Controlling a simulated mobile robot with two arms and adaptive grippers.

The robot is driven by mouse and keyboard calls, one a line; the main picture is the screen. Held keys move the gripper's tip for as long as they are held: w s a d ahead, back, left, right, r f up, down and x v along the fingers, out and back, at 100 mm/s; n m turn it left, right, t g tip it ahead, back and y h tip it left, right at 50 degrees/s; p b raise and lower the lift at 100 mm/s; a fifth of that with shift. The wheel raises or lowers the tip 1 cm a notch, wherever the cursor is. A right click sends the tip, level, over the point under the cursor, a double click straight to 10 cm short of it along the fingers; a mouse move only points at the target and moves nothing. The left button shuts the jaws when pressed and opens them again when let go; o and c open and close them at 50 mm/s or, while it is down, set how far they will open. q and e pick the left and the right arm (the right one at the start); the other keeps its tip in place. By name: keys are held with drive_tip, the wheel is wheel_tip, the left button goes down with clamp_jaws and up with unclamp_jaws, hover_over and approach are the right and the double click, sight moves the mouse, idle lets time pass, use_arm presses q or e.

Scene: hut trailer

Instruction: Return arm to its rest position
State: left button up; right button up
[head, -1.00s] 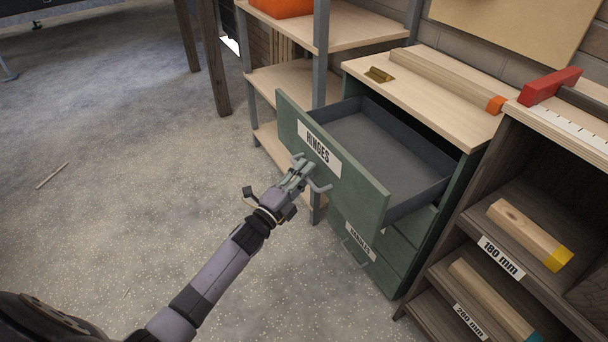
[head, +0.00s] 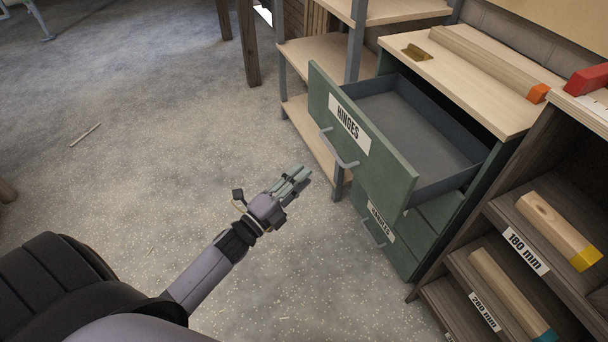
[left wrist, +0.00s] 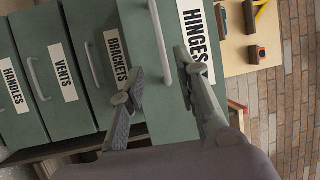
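My left gripper (head: 303,176) is off the cabinet in the head view, empty over the floor, left of the drawer handle (head: 338,150) with a gap between them. The left wrist view shows its two fingers (left wrist: 157,66) spread apart with nothing between the pads. The HINGES drawer (head: 385,158) is pulled out and looks empty inside. In the left wrist view its front (left wrist: 190,85) and long pale handle (left wrist: 161,45) lie beyond the fingers. My left arm reaches in from the lower left. My right gripper is in neither view.
A green cabinet (head: 452,235) holds the drawer, with a brass hinge (head: 416,52) and wooden bar (head: 490,62) on top. An open wooden shelf (head: 320,58) stands behind. A rack of timber pieces (head: 560,228) stands right. The floor (head: 160,130) left of the arm is mostly clear.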

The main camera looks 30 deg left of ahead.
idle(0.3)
